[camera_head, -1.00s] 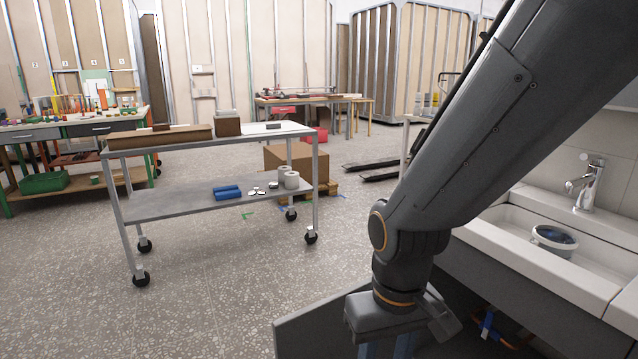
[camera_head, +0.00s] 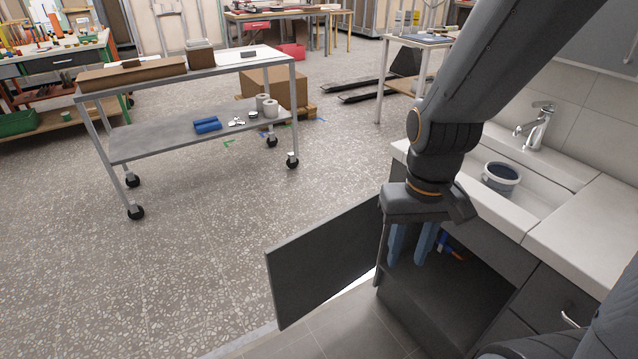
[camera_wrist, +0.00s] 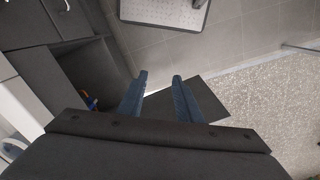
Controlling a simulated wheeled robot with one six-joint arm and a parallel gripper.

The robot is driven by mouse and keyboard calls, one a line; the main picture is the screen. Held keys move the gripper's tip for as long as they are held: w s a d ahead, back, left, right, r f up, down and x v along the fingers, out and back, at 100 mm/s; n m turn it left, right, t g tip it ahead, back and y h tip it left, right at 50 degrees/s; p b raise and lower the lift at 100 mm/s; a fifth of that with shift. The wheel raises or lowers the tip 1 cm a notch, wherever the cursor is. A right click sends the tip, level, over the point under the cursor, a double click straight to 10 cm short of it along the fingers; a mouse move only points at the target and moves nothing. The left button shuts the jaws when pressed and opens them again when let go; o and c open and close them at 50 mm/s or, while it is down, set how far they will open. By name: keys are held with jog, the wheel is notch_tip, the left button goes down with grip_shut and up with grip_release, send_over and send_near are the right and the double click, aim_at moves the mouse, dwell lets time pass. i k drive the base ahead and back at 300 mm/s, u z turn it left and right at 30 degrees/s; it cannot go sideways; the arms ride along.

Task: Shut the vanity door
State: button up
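The vanity door (camera_head: 325,262) is a flat dark grey panel, swung wide open to the left of the vanity cabinet (camera_head: 450,295). The cabinet's dark inside is exposed, with blue and orange pipe parts showing. My gripper (camera_head: 409,260) points down at the cabinet opening, near the door's hinged edge. Its two blue fingers are apart with nothing seen between them. In the wrist view the open fingers (camera_wrist: 160,76) stand over the door panel (camera_wrist: 207,95), the right finger overlapping it. I cannot tell whether either finger touches the door.
A drawer with a handle (camera_head: 568,318) is at the right. A wheeled metal cart (camera_head: 200,120) stands at left. The speckled floor between cart and door is clear.

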aim_at(306, 269)
jog(key=u, duration=2.2)
jog(key=i, duration=2.1)
jog(key=z, duration=3.8)
jog(key=i, duration=0.5)
